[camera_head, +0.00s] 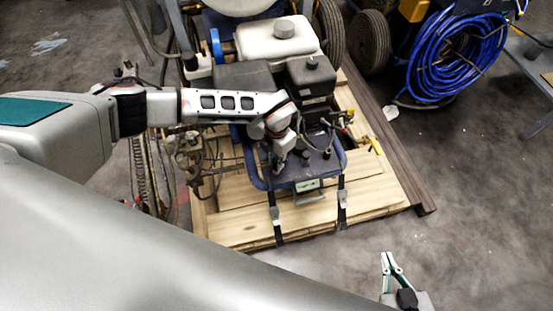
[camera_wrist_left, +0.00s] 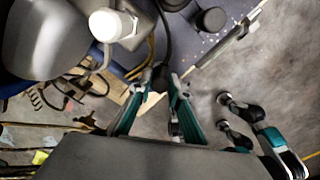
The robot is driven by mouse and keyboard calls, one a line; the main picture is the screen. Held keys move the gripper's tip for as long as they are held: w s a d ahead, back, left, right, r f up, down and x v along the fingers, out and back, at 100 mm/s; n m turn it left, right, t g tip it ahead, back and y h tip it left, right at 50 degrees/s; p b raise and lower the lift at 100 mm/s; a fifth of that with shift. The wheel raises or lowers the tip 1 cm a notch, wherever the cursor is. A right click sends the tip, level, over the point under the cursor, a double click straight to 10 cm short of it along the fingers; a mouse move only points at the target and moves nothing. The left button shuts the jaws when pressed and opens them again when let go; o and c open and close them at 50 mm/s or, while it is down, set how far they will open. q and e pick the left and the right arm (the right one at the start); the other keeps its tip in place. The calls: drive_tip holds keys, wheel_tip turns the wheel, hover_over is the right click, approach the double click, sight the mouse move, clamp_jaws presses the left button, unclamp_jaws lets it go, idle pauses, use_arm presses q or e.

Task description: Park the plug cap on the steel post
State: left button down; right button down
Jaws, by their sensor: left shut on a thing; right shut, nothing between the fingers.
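The plug cap (camera_wrist_left: 160,78) is a small black piece on a black lead in the left wrist view. My left gripper (camera_wrist_left: 157,88) is shut on it, with a teal finger on each side. In the head view, my left gripper (camera_head: 279,160) is over the front of the engine machine, and the cap is too small to make out there. A pale, bright cylinder (camera_wrist_left: 108,25) stands up and left of the cap; I cannot tell whether it is the steel post. My right gripper (camera_head: 388,262) is shut and empty at lower right, away from the machine.
The engine machine (camera_head: 278,40) with its blue frame stands on a wooden pallet (camera_head: 375,195), held by black straps. Black knobs (camera_wrist_left: 211,20) sit near the cap. A blue hose coil (camera_head: 445,60) hangs at upper right.

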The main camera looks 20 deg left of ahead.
use_arm(q)
drive_tip(key=shift+f+b, duration=0.3)
drive_tip(key=shift+f, duration=0.65)
use_arm(e)
drive_tip(key=shift+s+f, duration=0.3)
drive_tip(key=shift+f, duration=0.15)
use_arm(q)
drive_tip(key=c, duration=1.8)
unclamp_jaws()
drive_tip(key=o, duration=0.3)
drive_tip(key=shift+o, duration=0.2)
drive_tip(key=shift+r, duration=0.2)
use_arm(e)
drive_tip(key=shift+w+r, duration=0.2)
use_arm(q)
drive_tip(key=shift+w+r+p, duration=0.1)
drive_tip(key=shift+r+p, duration=0.25)
drive_tip(key=shift+r, duration=0.1)
drive_tip(key=shift+r+p, duration=1.9)
drive_tip(key=shift+r, duration=1.1)
use_arm(e)
drive_tip(key=w+r+t, duration=0.1)
drive_tip(key=w+r, duration=0.2)
drive_tip(key=r, duration=0.4)
drive_tip(key=shift+w+r, duration=0.25)
drive_tip(key=shift+r, duration=0.15)
